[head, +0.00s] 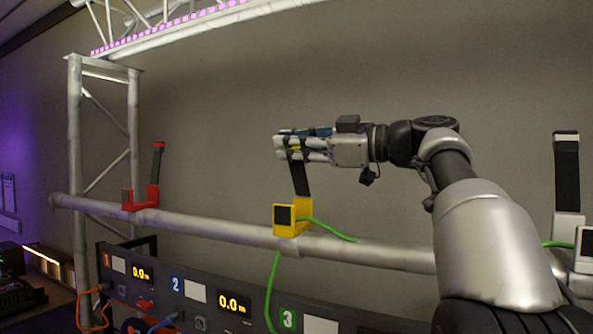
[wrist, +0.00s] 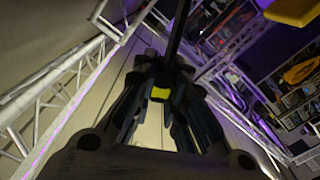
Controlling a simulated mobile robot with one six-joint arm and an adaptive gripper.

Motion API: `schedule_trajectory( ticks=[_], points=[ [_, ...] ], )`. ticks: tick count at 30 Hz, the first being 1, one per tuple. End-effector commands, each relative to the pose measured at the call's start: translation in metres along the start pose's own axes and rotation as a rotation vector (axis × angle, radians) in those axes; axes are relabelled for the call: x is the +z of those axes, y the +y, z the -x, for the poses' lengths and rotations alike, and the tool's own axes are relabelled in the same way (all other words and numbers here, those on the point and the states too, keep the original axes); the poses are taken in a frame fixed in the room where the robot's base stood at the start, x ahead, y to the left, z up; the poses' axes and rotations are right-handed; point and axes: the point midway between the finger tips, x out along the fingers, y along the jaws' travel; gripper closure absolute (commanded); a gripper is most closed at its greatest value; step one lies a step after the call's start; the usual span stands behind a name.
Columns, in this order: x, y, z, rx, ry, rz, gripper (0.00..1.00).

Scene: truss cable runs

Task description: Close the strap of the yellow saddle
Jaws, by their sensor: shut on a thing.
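The yellow saddle (head: 293,216) sits on the horizontal truss pipe (head: 215,228), with a black pad on its front. Its black strap (head: 299,178) stands up from the saddle, open and leaning slightly left. My gripper (head: 286,147) is above the saddle, shut on the strap's upper end, where a yellow tip shows between the fingers. In the wrist view the yellow tip (wrist: 160,94) lies between the fingers and the strap (wrist: 180,30) runs up and away. A corner of the yellow saddle (wrist: 293,10) shows at the top right. A green cable (head: 330,230) lies at the saddle and hangs down below it.
A red saddle (head: 140,198) with its strap upright is on the pipe at left. A white saddle (head: 568,226) with a raised strap is at the right edge. A numbered panel (head: 195,290) stands below the pipe. The wall above the pipe is clear.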

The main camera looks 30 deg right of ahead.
Motion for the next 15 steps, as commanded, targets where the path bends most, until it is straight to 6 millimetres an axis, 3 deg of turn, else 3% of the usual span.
schedule_trajectory(
  ticks=[1, 15],
  points=[
    [0.007, -0.01, 0.0, -0.002, 0.002, 0.047, 1.0],
    [0.02, -0.059, 0.0, -0.002, 0.001, 0.491, 1.0]
  ],
)
